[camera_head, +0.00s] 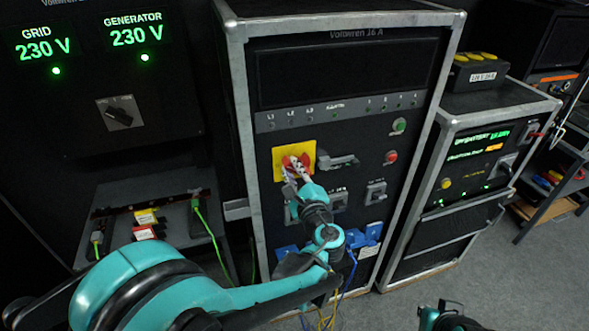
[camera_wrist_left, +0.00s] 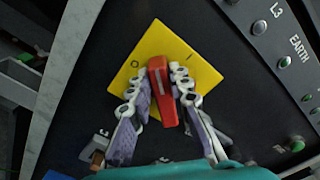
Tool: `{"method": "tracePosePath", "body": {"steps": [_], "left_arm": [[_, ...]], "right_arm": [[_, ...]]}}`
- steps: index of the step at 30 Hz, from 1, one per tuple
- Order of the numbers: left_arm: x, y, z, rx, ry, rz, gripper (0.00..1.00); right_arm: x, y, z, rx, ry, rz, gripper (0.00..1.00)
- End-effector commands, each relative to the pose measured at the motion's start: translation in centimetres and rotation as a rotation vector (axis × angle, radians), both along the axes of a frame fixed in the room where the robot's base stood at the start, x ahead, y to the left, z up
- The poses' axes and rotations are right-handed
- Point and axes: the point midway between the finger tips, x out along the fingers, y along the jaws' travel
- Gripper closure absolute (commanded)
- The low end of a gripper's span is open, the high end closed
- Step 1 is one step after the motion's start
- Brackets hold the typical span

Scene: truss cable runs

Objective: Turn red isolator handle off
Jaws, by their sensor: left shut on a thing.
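The red isolator handle (camera_head: 305,161) sits on a square yellow plate (camera_head: 280,156) on the front of the tall middle cabinet. In the left wrist view the red handle (camera_wrist_left: 161,90) runs nearly upright in the picture, and its upper end lies between the O mark and the I mark on the yellow plate (camera_wrist_left: 151,37). My left gripper (camera_head: 295,164) is shut on the handle. Its fingers (camera_wrist_left: 159,78) lie on both sides of the handle in the left wrist view. In the head view the fingers hide part of the handle. My right gripper's fingers do not show.
A black lever (camera_head: 340,161) sits just right of the yellow plate. Green (camera_head: 399,125) and red (camera_head: 390,157) buttons are further right. Blue sockets (camera_head: 365,237) and hanging cables are below my left wrist. A lower cabinet (camera_head: 463,165) stands at the right.

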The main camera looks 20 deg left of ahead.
Motion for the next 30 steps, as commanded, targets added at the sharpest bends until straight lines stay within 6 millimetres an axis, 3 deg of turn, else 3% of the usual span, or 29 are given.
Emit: {"method": "tracePosePath", "body": {"steps": [15,30], "left_arm": [[-0.3,0.5,-1.3,-0.385,-0.259,0.001,1.0],[-0.4,0.5,-1.8,-0.571,-0.384,0.001,1.0]], "right_arm": [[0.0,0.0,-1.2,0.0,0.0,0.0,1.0],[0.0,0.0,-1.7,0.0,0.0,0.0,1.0]]}}
